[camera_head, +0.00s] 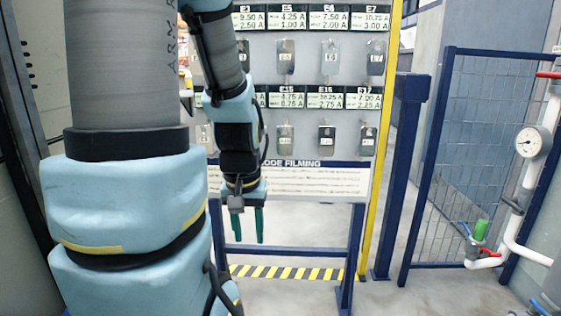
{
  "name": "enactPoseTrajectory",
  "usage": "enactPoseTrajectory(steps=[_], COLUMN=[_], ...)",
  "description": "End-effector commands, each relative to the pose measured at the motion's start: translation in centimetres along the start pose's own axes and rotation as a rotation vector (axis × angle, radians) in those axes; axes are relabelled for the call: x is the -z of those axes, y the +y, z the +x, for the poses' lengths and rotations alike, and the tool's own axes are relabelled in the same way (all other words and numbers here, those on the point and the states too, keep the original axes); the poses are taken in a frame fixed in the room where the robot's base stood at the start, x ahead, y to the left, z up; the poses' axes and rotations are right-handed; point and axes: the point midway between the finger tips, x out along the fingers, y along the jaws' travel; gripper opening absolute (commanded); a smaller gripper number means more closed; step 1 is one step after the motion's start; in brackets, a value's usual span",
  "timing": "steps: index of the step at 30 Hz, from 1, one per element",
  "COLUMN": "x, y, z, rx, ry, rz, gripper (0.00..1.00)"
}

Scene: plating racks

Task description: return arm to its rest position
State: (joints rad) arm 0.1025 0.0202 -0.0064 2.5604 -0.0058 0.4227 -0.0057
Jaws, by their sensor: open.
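My arm reaches up along the left side of the head view and bends down again, with its wrist hanging in front of the rack panel. My gripper (250,225) points straight down, with two green fingers apart and nothing between them. It hangs just below the panel's lower sign, in front of the open space of the rack frame. My large arm links hide the left part of the panel.
The grey panel (300,118) carries numbered displays and several hanging metal tags. A blue mesh fence (470,165), white pipes (535,195) and a gauge (532,142) stand right. Floor (395,295) shows between them.

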Motion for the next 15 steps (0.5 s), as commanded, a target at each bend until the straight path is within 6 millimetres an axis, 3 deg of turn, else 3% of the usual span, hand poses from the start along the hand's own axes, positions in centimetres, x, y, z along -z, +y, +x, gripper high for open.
enactPoseTrajectory(steps=[1,15], x=[0.5,2.5], y=[0.0,0.1], z=[-3.4,-18.0], rx=[0.000,0.000], ry=[0.000,0.001], rz=[0.001,0.001], gripper=[0.43,0.43])
